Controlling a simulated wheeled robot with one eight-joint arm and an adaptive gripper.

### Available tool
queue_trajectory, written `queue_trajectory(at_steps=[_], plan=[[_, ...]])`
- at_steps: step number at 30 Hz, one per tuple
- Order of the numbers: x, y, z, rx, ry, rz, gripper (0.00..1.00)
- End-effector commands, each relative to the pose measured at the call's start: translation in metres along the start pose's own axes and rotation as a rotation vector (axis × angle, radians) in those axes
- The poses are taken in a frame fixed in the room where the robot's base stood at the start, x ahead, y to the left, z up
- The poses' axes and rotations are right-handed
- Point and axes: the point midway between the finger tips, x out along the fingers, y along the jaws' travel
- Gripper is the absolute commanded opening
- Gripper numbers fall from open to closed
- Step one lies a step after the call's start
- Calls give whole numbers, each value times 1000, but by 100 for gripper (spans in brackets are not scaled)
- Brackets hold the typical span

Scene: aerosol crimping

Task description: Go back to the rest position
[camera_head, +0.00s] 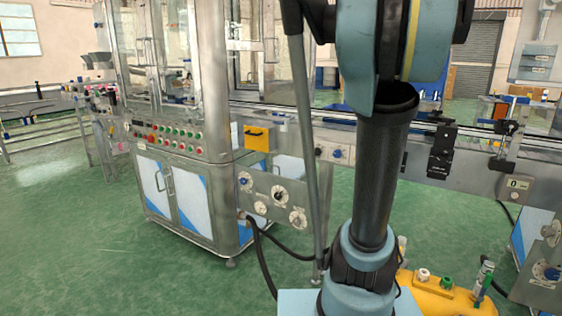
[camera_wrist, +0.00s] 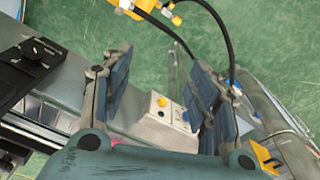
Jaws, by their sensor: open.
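My gripper (camera_wrist: 158,98) shows in the wrist view with its two blue-padded fingers spread apart. It is open and nothing is between the fingers. In the head view my arm rises at the right of centre and runs out of the top of the picture. The gripper itself is not visible in the head view.
A steel machine cabinet (camera_head: 185,190) with a row of coloured buttons stands left of my arm. A conveyor line (camera_head: 465,140) runs behind the arm to the right. A black cable (camera_head: 262,265) hangs from the machine's panel. Green floor (camera_head: 75,240) is clear at the left.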

Motion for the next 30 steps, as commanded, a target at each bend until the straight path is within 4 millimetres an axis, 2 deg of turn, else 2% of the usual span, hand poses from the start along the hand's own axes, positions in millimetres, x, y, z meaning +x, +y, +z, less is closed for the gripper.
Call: queue_trajectory(at_steps=[3, 9, 15, 21, 25, 30], plan=[[33, -28, 31, -32, 15, -3, 55], [90, -66, 84, -78, 41, -11, 55], [153, -94, 138, -125, 67, -22, 55], [212, -111, 185, -162, 90, -35, 55], [236, -116, 204, -177, 98, -41, 55], [248, -118, 212, -183, 103, -44, 55]])
